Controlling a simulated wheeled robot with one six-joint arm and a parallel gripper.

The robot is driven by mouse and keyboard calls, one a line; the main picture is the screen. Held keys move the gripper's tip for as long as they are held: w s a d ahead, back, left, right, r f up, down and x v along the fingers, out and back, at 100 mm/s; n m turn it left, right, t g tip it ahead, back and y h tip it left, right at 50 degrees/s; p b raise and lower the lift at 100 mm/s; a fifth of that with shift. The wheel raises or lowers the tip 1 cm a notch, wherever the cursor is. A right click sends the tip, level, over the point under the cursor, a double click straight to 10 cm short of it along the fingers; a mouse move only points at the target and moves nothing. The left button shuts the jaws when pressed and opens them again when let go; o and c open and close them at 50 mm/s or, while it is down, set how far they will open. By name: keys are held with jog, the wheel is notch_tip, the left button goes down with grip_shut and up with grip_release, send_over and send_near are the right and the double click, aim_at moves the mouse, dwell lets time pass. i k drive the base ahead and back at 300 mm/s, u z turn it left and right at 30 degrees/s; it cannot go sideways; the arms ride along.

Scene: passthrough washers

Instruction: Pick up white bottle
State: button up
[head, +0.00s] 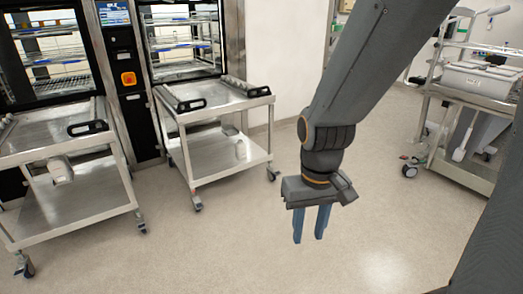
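My gripper (309,238) hangs in front of me over bare floor, its two blue fingers pointing down. The fingers are apart, with a narrow gap and nothing between them. A small whitish object (240,150) stands on the lower shelf of the middle steel cart, at its right side. It may be a white bottle, but it is too small to tell. My gripper is apart from it, lower and to the right in the picture. A larger pale object (61,170) is at the left cart's lower shelf; I cannot tell what it is.
The left steel cart (65,215) and the middle steel cart (205,103) stand before washers with glass doors (183,35). A rack cart (465,170) with a grey bin (480,82) stands at right. The floor (230,245) between them is clear.

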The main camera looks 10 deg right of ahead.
aim_at(241, 154)
jog(key=z, duration=0.55)
jog(key=i, duration=0.8)
jog(key=z, duration=0.65)
jog(key=i, duration=1.75)
jog(key=u, duration=1.35)
jog(key=i, duration=0.65)
jog(key=u, duration=0.55)
